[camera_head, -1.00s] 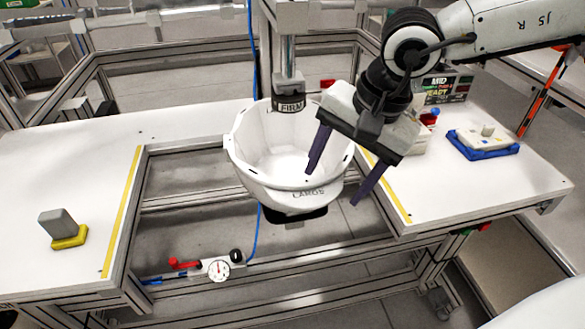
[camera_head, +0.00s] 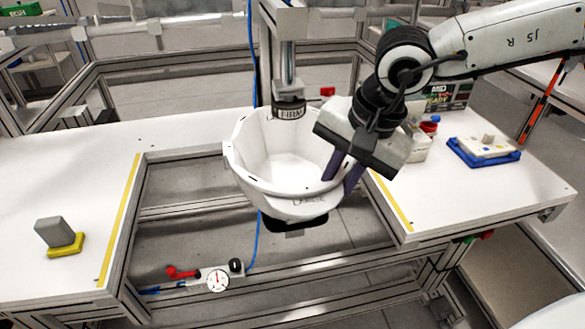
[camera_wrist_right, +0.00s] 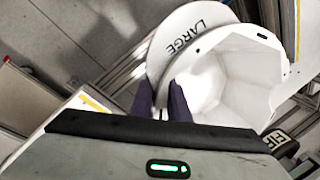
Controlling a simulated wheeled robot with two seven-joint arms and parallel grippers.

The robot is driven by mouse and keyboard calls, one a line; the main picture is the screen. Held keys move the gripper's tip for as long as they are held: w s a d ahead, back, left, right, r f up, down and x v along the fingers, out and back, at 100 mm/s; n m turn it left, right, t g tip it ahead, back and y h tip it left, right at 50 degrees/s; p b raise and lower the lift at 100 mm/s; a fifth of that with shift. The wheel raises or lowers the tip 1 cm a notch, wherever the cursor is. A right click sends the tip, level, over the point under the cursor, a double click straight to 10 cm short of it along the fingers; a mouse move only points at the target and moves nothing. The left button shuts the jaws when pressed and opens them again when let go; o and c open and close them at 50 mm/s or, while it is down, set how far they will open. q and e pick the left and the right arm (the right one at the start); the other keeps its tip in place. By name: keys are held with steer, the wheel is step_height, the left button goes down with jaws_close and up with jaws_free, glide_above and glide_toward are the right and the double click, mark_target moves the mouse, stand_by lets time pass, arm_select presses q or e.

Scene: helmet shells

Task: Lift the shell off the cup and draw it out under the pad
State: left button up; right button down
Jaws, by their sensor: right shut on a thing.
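The white helmet shell (camera_head: 265,165) sits open side up in the gap between the two table halves, in the head view. Its brim carries the word LARGE, which reads clearly in the right wrist view, where the shell (camera_wrist_right: 235,75) fills the upper right. The dark cup (camera_head: 297,222) shows only in part below the shell. The pad (camera_head: 290,110), marked FIRM, hangs over the shell's far rim on a vertical rod. My right gripper (camera_head: 338,188) is shut on the shell's near right rim, one finger inside and one outside. My left gripper is not in view.
A grey block on a yellow base (camera_head: 60,236) stands on the left table. A pressure gauge (camera_head: 217,280) with a red valve lies on the lower rail. A blue hose runs behind the shell.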

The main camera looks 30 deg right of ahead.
steer(key=shift+w+r, duration=0.1)
steer(key=shift+r, duration=0.1)
steer(key=shift+r+p, duration=0.35)
steer(key=shift+r, duration=0.4)
steer(key=shift+r, duration=0.2)
steer(key=shift+r+p, duration=0.55)
steer(key=shift+r, duration=0.2)
